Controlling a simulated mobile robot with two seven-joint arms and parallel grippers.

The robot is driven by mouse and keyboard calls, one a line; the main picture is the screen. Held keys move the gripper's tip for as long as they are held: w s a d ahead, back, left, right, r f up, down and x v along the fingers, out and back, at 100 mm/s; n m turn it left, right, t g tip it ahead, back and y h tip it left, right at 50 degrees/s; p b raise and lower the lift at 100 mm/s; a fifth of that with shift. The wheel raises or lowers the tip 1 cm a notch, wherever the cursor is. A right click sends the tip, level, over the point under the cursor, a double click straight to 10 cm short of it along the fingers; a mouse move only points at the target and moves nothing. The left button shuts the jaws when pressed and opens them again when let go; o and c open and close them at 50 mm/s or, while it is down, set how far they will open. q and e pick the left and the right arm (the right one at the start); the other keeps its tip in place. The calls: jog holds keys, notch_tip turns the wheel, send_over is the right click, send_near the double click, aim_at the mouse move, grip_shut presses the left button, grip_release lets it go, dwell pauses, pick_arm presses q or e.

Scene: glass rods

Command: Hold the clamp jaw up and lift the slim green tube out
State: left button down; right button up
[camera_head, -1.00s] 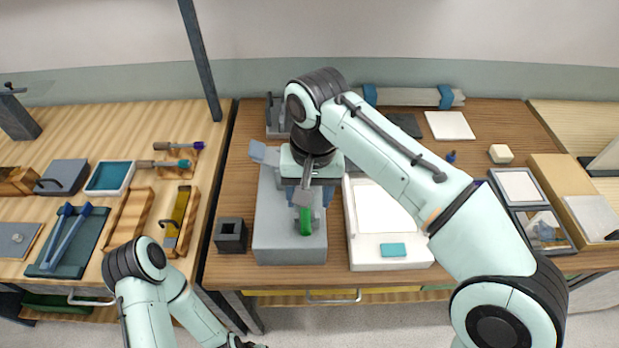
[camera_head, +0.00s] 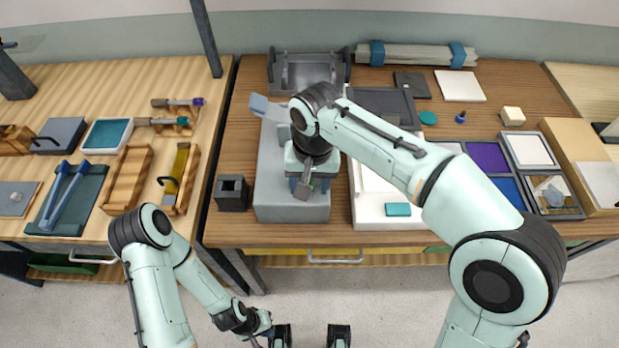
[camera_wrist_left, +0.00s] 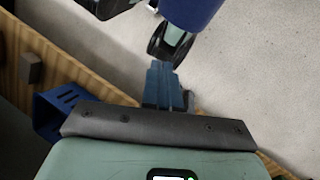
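A grey clamp block (camera_head: 292,208) stands on the brown table, with a pale blue-grey lever (camera_head: 268,108) sticking up at its back left. My right gripper (camera_head: 306,187) is over the block, pointing down, with a bit of blue finger beside a grey part. It hides the jaw, and its opening cannot be made out. Only a small green patch (camera_head: 325,185), perhaps the slim green tube, shows beside it. My left gripper (camera_head: 264,324) is low in front of the table, away from the clamp. In the left wrist view its blue fingers (camera_wrist_left: 165,88) are together and empty.
A black square holder (camera_head: 232,193) stands left of the block. A white tray (camera_head: 385,222) with a teal piece (camera_head: 398,210) lies to its right. A grey rack (camera_head: 308,70) is behind. The table's front edge separates my left gripper from the clamp.

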grip_shut()
